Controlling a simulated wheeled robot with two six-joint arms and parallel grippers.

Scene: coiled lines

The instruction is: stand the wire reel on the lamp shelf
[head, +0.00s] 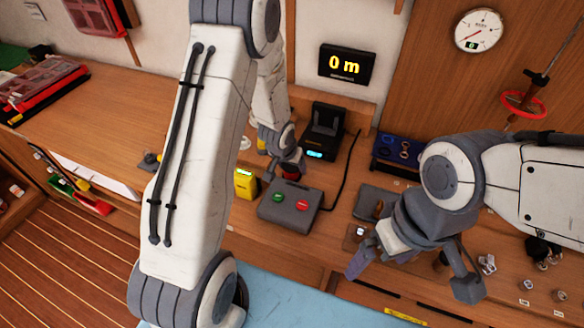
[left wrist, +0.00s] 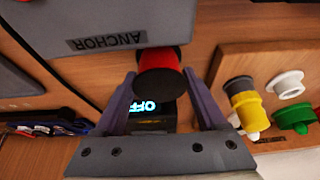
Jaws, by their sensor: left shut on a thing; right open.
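A red reel with dark round ends, which I take as the wire reel (head: 291,173), shows in the head view just behind the grey control box. It shows larger in the left wrist view (left wrist: 160,82), between the two fingers. My left gripper (head: 287,165) is shut on it; my arm hides much of that area in the head view. My right gripper (head: 413,277) is open and empty over the bench front at the right. I cannot tell which surface is the lamp shelf.
The control box (head: 279,214) has green and red buttons; a grey surface reads ANCHOR (left wrist: 105,42). A dark device (head: 320,137) reads OFF in the left wrist view (left wrist: 150,106). A yellow device (head: 245,182) stands beside my left arm. White, yellow and green pieces (left wrist: 242,100) are at the wrist view's right.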

